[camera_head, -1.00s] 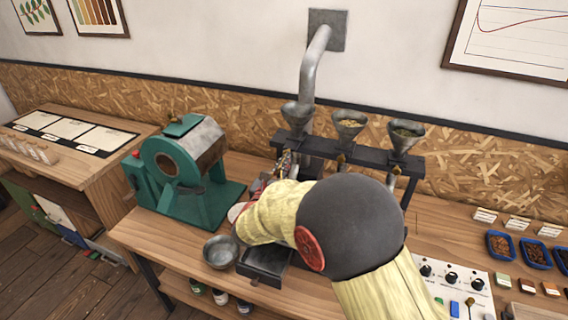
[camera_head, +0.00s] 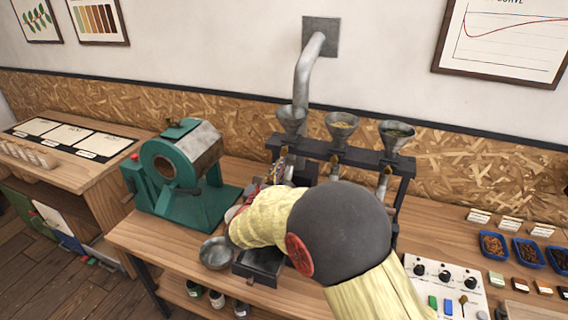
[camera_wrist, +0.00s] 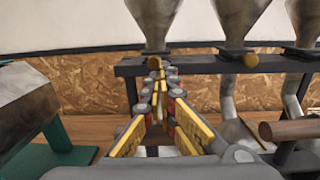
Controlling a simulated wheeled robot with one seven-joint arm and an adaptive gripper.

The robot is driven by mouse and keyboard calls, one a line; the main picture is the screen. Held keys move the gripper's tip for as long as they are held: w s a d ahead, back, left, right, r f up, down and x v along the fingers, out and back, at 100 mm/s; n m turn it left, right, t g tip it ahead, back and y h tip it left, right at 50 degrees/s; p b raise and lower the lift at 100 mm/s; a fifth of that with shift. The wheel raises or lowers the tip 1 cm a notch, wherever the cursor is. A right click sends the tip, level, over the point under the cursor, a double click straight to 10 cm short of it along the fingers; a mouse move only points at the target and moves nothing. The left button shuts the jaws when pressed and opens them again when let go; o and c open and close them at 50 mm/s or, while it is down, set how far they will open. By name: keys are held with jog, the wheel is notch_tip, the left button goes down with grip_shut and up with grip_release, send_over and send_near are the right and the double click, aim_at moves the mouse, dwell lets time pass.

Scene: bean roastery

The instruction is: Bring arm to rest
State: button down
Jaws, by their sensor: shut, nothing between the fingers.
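My arm, in a pale yellow sleeve with a dark round joint, reaches over the workbench (camera_head: 135,237) in the head view. My gripper (camera_wrist: 156,72) shows in the wrist view with its yellow-padded fingers closed together and nothing held. The fingers point toward the hopper rack (camera_wrist: 205,68); I cannot tell how far apart they are from it. In the head view the gripper is mostly hidden behind my arm; only a small part (camera_head: 278,170) shows below the left funnel.
A green roaster (camera_head: 187,172) stands left of my arm. A metal bowl (camera_head: 217,252) and a dark tray (camera_head: 258,268) sit close below the arm. Three funnels sit on the rack behind. A control panel (camera_head: 445,283) and blue trays (camera_head: 492,244) are at right.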

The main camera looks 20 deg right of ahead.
jog(key=v, duration=0.7)
jog(key=s+d+f+m+g, duration=0.5)
jog(key=s+f+m+g, duration=0.1)
jog(key=s+f, duration=0.2)
jog(key=s+d+f+m+g+y, duration=0.25)
jog(key=s+m+g, duration=0.35)
jog(key=s+m, duration=0.65)
jog(key=s+a+r+m+g+y, duration=0.1)
jog(key=s+a+r+m+y, duration=0.15)
jog(key=s, duration=0.35)
jog(key=s+a+r+m+y, duration=0.1)
jog(key=s+a+m+y, duration=0.25)
jog(key=s, duration=0.35)
notch_tip(320, 180, up, 8)
jog(key=s+d+m+t+y, duration=0.2)
jog(key=m+t, duration=0.1)
jog(key=m, duration=0.1)
jog(key=shift+s+r, duration=0.2)
jog(key=shift+s, duration=0.05)
